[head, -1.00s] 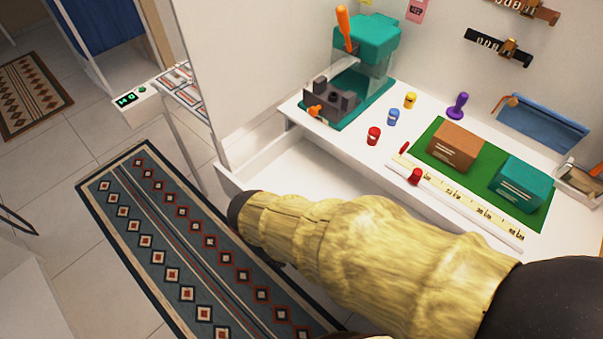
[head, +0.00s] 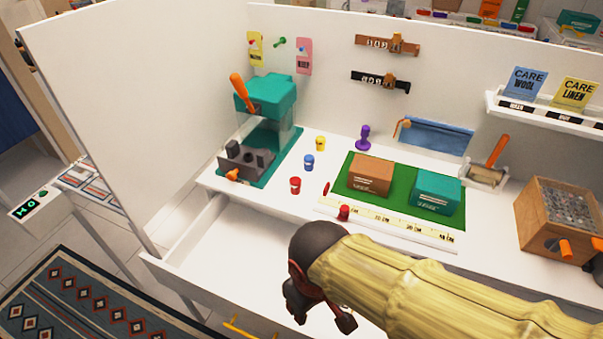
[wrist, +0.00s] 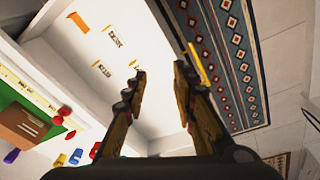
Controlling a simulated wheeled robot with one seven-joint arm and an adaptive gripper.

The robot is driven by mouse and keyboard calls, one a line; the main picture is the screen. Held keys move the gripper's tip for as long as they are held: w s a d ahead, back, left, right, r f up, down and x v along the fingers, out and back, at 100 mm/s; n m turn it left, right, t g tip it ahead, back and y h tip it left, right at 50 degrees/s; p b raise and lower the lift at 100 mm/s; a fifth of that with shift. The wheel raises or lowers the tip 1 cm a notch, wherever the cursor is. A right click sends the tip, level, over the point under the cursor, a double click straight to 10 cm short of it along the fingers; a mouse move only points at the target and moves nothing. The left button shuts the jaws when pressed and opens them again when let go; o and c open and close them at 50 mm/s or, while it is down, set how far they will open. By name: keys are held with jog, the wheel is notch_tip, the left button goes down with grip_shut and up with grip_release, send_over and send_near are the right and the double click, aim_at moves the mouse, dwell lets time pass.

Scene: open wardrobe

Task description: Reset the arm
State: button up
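My arm, in a yellow ribbed sleeve, enters the head view from the lower right. My gripper (head: 320,308) hangs at its dark end, above the open white drawer (head: 245,248) and in front of the counter's front edge. In the wrist view my gripper (wrist: 160,80) has its two fingers apart with nothing between them, so it is open and empty. The drawer's pale inside (wrist: 125,55), with a few small labels or pieces, lies beyond the fingers. The arm hides part of the drawer and the counter front.
The counter holds a teal press (head: 265,110), small coloured pieces, a green mat (head: 400,210) with brown (head: 371,175) and teal (head: 435,195) boxes, and a wooden box (head: 560,215). A white side panel (head: 120,110) stands left. A patterned rug (head: 90,300) covers floor at lower left.

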jog(key=d+r+m+t, duration=0.2)
jog(key=d+r+m, duration=0.2)
jog(key=d, duration=0.5)
jog(key=w+d+r+m+t, duration=0.1)
jog(key=d+r+m, duration=0.2)
jog(key=d+r, duration=0.3)
jog(key=d, duration=0.3)
jog(key=shift+w+r+m+t+h, duration=0.2)
jog(key=shift+m+t+h, duration=0.1)
jog(key=shift+m+t, duration=0.1)
